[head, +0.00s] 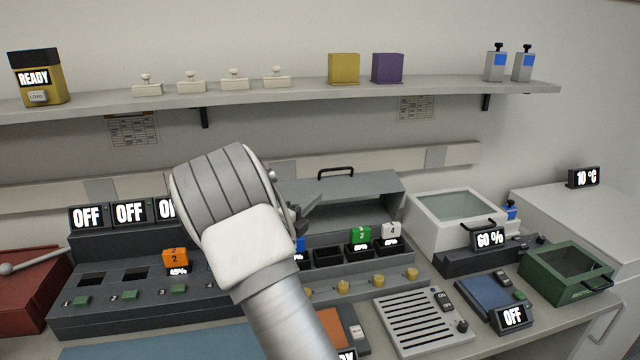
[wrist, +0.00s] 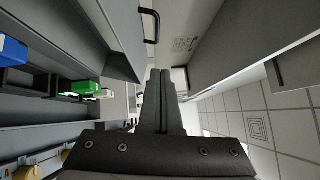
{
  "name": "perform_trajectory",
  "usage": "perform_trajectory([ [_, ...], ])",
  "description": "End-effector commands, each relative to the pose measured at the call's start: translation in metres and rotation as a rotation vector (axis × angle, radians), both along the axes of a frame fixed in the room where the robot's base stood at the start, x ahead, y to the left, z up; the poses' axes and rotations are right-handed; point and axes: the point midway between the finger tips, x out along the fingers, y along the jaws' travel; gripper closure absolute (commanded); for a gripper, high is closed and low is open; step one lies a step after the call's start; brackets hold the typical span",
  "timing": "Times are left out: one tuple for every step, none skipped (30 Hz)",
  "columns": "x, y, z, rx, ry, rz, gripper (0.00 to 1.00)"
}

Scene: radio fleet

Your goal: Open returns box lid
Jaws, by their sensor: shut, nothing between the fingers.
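A green box (head: 538,284) with a dark window in its lid (head: 566,261) stands at the right end of the counter. It appears to be the returns box, but its small front lettering is hard to read. Its lid looks shut, with a black handle (head: 598,286) at the front right. My gripper (head: 304,214) is in front of the grey hood at mid-counter, well to the left of the green box and apart from it. In the wrist view my gripper's dark fingers (wrist: 160,92) are together with nothing between them. I cannot make out the green box there.
A grey hood (head: 365,188) with a black handle stands behind a rack holding a green battery (head: 361,236). A white box (head: 428,222) with a glass lid and a 60 % display (head: 489,238) lies between my gripper and the green box. A shelf (head: 300,92) runs above.

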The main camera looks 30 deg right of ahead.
Motion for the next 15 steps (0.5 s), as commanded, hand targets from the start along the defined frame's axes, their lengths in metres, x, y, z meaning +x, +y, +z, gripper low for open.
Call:
perform_trajectory([
  [-0.004, -0.001, -0.004, -0.012, 0.032, 0.007, 1.0],
  [-0.005, -0.001, -0.005, -0.019, 0.047, 0.011, 1.0],
  [-0.005, -0.002, -0.006, -0.025, 0.06, 0.014, 1.0],
  [-0.005, -0.003, -0.006, -0.029, 0.065, 0.015, 1.0],
  [-0.005, -0.004, -0.006, -0.03, 0.069, 0.016, 1.0],
  [-0.003, -0.007, -0.006, -0.031, 0.071, 0.016, 1.0],
  [-0.002, -0.009, -0.006, -0.031, 0.069, 0.016, 1.0],
  [0.0, -0.012, -0.005, -0.032, 0.069, 0.015, 1.0],
  [0.003, -0.018, -0.005, -0.032, 0.067, 0.014, 1.0],
  [0.006, -0.023, -0.005, -0.031, 0.068, 0.013, 1.0],
  [0.008, -0.028, -0.004, -0.031, 0.067, 0.014, 1.0],
  [0.012, -0.035, -0.004, -0.031, 0.067, 0.011, 1.0],
  [0.016, -0.041, -0.003, -0.031, 0.067, 0.012, 1.0],
  [0.019, -0.047, -0.003, -0.03, 0.066, 0.012, 1.0],
  [0.024, -0.054, -0.001, -0.03, 0.065, 0.012, 1.0],
])
